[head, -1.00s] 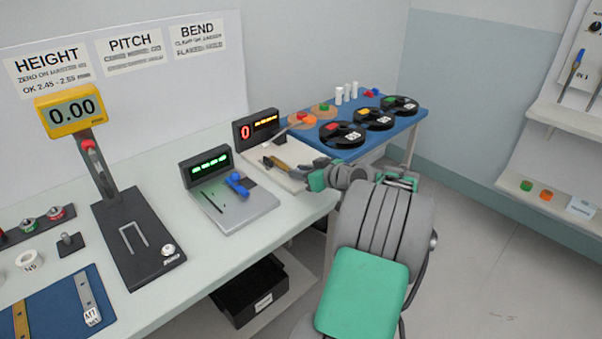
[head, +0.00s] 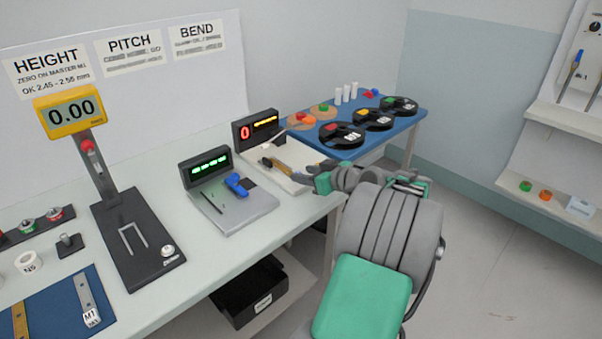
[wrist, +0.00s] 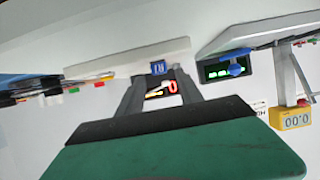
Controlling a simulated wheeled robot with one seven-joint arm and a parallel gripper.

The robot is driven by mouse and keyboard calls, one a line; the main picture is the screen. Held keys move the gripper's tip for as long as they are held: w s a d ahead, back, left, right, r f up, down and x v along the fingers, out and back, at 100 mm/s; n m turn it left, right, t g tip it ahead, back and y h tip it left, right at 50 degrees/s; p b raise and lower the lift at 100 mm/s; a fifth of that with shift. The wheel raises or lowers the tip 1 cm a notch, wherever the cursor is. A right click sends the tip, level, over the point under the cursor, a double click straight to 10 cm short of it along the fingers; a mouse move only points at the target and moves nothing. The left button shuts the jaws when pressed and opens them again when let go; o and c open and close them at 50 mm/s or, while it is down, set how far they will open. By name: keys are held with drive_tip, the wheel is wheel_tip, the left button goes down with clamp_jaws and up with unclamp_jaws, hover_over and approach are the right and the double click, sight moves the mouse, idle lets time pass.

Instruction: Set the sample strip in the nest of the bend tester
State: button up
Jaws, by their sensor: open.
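The bend tester (head: 256,130), with a red "0" and orange text on its dark display, stands at the far right end of the bench. Its display also shows, upside down, in the wrist view (wrist: 163,89). A small yellow-and-dark part lies over its pale base, and I cannot tell what it is. My gripper (wrist: 158,80) is open, its two dark fingers apart with the display seen between them. No strip shows between the fingers. I cannot make out the sample strip for certain; a brass-coloured strip (head: 20,320) lies on the blue mat (head: 55,312) at lower left.
The pitch tester (head: 228,205), with a green display and blue handle, stands left of the bend tester. The height gauge (head: 138,245) is further left. A grey strip marked M1 (head: 88,298) lies on the mat. A blue table (head: 415,112) with reels stands behind.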

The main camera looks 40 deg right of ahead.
drive_tip(key=v, duration=0.9)
drive_tip(key=shift+s, duration=0.15)
drive_tip(key=shift+r, duration=0.1)
drive_tip(key=w+a+r+g+y+p, duration=0.1)
drive_tip(key=w+a+r+g+p, duration=0.2)
drive_tip(key=a, duration=0.8)
drive_tip(key=w+a+g+y+p, duration=0.1)
drive_tip(key=w+a+g+p, duration=0.3)
drive_tip(key=a, duration=0.8)
drive_tip(key=s+a+r+g+h+p, duration=0.2)
drive_tip(key=s+a+p, duration=0.4)
drive_tip(key=s+a, duration=0.7)
drive_tip(key=shift+s+g, duration=0.35)
drive_tip(key=shift+g, duration=0.35)
drive_tip(key=shift+a+r, duration=0.1)
drive_tip(key=shift+r, duration=0.05)
drive_tip(key=shift+c, duration=0.2)
